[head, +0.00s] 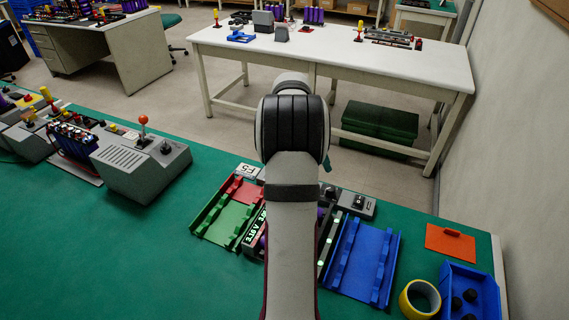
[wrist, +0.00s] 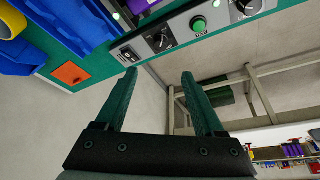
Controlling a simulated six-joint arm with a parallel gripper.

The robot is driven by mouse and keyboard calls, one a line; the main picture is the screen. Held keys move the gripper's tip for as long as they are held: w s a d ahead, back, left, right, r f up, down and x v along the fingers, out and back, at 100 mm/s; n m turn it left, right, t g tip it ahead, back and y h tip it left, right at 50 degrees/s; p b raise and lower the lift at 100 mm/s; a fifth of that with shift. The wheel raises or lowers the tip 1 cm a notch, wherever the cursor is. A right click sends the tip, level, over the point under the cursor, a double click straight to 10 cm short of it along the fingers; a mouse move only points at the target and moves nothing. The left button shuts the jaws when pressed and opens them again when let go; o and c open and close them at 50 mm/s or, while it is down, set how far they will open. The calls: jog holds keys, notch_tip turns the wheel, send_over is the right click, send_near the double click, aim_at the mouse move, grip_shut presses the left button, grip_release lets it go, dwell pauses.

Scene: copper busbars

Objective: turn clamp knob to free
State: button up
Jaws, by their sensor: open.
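A grey control panel (wrist: 178,36) crosses the top of the wrist view. It carries a black rotary knob (wrist: 160,41), a second black knob (wrist: 244,7) at the right, a green test button (wrist: 198,24) and a small dark switch (wrist: 128,56). I cannot tell which knob is the clamp knob, and the labels are too small to read. My gripper (wrist: 159,74) is open and empty, its green fingers wide apart. The fingertips appear below the panel in the picture, apart from the knobs. In the head view my arm hides most of the panel; its right end (head: 358,203) shows.
A blue tray (head: 360,262), a green and red tray (head: 225,222), a yellow tape roll (head: 420,299), a blue bin (head: 470,290) and an orange plate (head: 450,243) lie on the green bench (head: 120,270). A grey box with a red-tipped lever (head: 142,160) stands left.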

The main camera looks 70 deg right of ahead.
aim_at(331, 188)
jog(key=x, duration=1.5)
jog(key=shift+f, duration=0.25)
grip_shut()
